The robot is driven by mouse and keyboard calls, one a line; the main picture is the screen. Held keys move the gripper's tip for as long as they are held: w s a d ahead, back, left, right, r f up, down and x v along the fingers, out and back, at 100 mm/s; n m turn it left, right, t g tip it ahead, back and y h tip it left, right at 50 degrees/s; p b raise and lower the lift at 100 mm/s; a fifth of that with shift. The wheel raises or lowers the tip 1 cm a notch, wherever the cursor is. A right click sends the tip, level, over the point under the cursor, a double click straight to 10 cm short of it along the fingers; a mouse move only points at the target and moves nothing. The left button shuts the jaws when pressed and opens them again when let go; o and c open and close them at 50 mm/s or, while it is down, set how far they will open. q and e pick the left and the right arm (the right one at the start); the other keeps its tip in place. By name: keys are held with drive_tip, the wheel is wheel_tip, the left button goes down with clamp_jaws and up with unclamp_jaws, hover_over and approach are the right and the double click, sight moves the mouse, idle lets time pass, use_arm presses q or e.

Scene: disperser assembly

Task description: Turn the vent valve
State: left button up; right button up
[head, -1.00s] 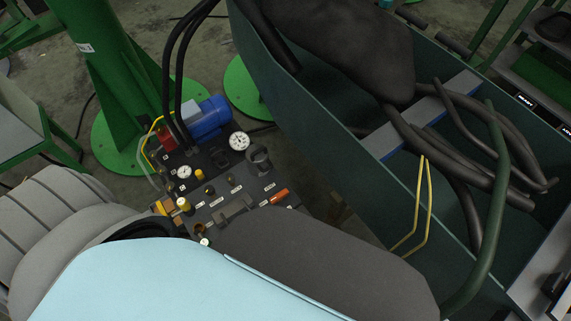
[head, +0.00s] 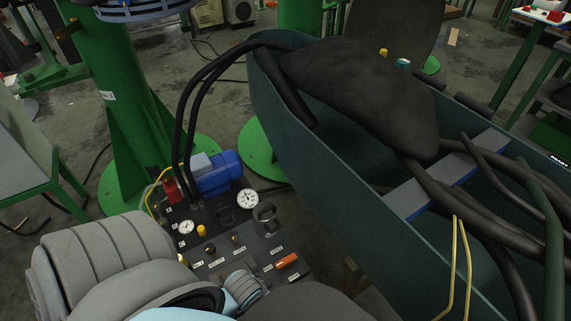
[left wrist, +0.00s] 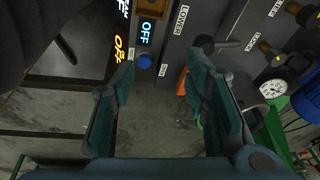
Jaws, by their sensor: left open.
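The dark control panel (head: 222,225) of the pump unit shows in the head view. It carries small brass-stemmed knobs (head: 210,249), a yellow knob (head: 202,231), a black handle (head: 266,214) and an orange lever (head: 287,260). Most labels are too small to read in the head view, so I cannot tell which knob is the vent valve. My left gripper (left wrist: 168,95) is open with nothing between its fingers in the left wrist view. The orange lever (left wrist: 182,82) appears near its right finger, and a brass-stemmed knob (left wrist: 266,48) lies beyond to the right. My right gripper is not in view.
Two white gauges (head: 247,198) sit on the panel by a blue motor (head: 216,172). Black hoses rise behind it. A green trough (head: 330,170) holding dark pipes stands to the right, and a green column (head: 130,110) behind left. My arm covers the panel's near edge.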

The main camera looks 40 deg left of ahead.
use_arm(q)
wheel_tip(320, 180, up, 5)
drive_tip(key=w+m+b, duration=0.1)
drive_tip(key=w+b, duration=0.1)
drive_tip(key=b, duration=0.1)
drive_tip(key=m+t+h, duration=0.1)
drive_tip(key=t+h, duration=0.1)
approach(286, 260)
drive_tip(key=b+x, duration=0.4)
drive_tip(key=b, duration=0.2)
use_arm(e)
wheel_tip(286, 260, down, 10)
drive_tip(key=d, duration=0.2)
use_arm(q)
drive_tip(key=shift+b+x, duration=1)
drive_tip(key=shift+x, duration=0.25)
drive_tip(key=shift+b+x, duration=0.6)
drive_tip(key=shift+x, duration=0.4)
drive_tip(key=shift+w+f+g, duration=0.1)
drive_tip(key=shift+f+g, duration=0.05)
drive_tip(key=shift+g, duration=0.15)
use_arm(e)
drive_tip(key=w+a+f+t, duration=0.1)
drive_tip(key=w, duration=0.5)
drive_tip(key=shift+w+a, duration=0.2)
drive_tip(key=shift+w, duration=0.1)
use_arm(q)
drive_tip(key=shift+c, duration=0.2)
